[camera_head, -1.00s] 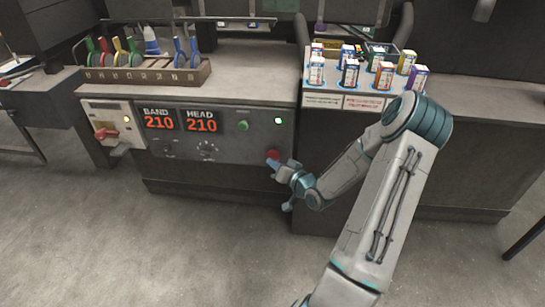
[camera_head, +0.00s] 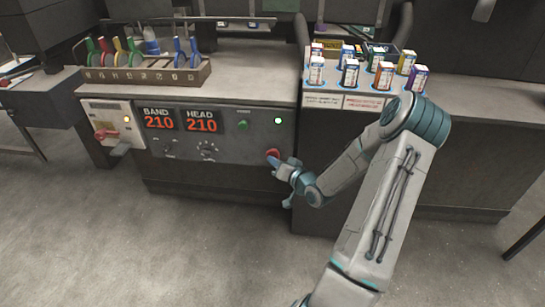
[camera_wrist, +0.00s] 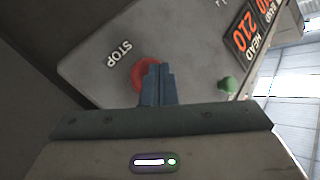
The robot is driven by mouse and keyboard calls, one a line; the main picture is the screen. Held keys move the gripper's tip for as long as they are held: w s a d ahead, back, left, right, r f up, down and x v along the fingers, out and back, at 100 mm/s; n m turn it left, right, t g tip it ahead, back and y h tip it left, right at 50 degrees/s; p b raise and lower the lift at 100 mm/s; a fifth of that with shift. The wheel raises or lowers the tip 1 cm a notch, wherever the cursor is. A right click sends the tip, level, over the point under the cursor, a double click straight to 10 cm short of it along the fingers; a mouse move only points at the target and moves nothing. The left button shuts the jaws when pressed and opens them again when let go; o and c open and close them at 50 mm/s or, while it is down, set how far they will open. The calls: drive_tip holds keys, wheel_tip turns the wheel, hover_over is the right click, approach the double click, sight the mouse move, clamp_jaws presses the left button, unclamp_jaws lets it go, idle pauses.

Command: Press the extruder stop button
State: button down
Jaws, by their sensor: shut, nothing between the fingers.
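The red stop button (camera_head: 272,154) sits at the lower right of the grey control panel (camera_head: 240,150) in the head view. In the wrist view the red button (camera_wrist: 146,73) shows beside the printed word STOP, partly hidden behind my fingers. My gripper (camera_head: 273,163) is shut and empty, with its blue fingertips at the button. In the wrist view the shut fingers (camera_wrist: 157,82) overlap the button's right side. I cannot tell whether they touch it or how far it is pushed in.
Two displays read 210, with dials below. A red-handled switch box (camera_head: 113,126) is at the left. Small boxes (camera_head: 351,72) stand on the right counter. The floor in front is clear.

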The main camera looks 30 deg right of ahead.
drive_tip(key=shift+w+d, duration=0.3)
drive_tip(key=shift+w, duration=0.15)
idle(0.5)
idle(0.3)
drive_tip(key=shift+s+a, duration=0.65)
drive_tip(key=shift+s, duration=0.35)
drive_tip(key=s+a, duration=0.2)
drive_tip(key=s, duration=0.2)
drive_tip(key=shift+s+a, duration=0.1)
drive_tip(key=shift+a, duration=0.3)
idle(0.4)
